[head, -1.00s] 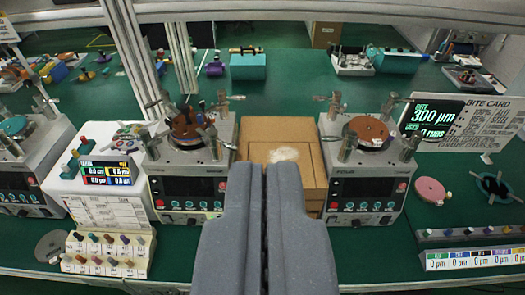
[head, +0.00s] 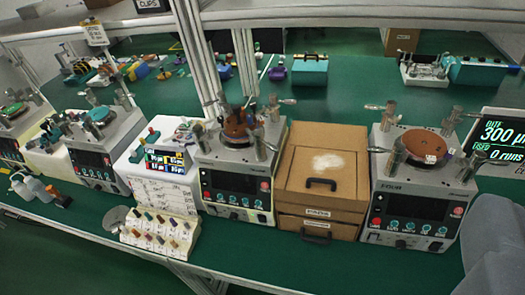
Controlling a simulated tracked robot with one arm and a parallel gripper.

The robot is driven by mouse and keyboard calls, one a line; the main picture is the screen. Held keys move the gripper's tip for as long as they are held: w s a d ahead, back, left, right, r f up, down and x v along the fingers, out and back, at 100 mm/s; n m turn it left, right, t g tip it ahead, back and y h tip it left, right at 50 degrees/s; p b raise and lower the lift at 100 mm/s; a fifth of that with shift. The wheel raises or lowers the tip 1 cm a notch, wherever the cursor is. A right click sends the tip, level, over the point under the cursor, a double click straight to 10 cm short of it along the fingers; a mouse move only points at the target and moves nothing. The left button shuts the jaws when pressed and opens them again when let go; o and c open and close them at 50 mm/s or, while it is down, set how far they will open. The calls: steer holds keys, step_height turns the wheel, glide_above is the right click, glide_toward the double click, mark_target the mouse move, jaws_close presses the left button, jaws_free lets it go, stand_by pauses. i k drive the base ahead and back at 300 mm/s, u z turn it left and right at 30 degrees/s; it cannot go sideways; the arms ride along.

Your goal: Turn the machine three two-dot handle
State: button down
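The machine labelled FOUR (head: 425,200) stands at the right. The machine to its left, beyond the cardboard box, appears to be machine three (head: 235,180). It has a dark panel with a row of buttons, an orange-brown disc (head: 234,126) on top, and upright posts with lever handles (head: 270,103) around the disc. Dots on the handles are too small to make out. My gripper (head: 497,250) shows only as a grey part at the lower right edge, well away from machine three. Its fingertips are not clearly seen.
A cardboard box (head: 322,165) with black handles fills the space between the two machines. A stand of coloured knobs (head: 158,232) and a small screen (head: 166,160) are left of machine three. Another machine (head: 95,165) stands farther left. Green bench shows in front.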

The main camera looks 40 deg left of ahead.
mark_target(257, 139)
steer(key=z, duration=0.05)
steer(key=i, duration=1)
steer(key=u, duration=0.05)
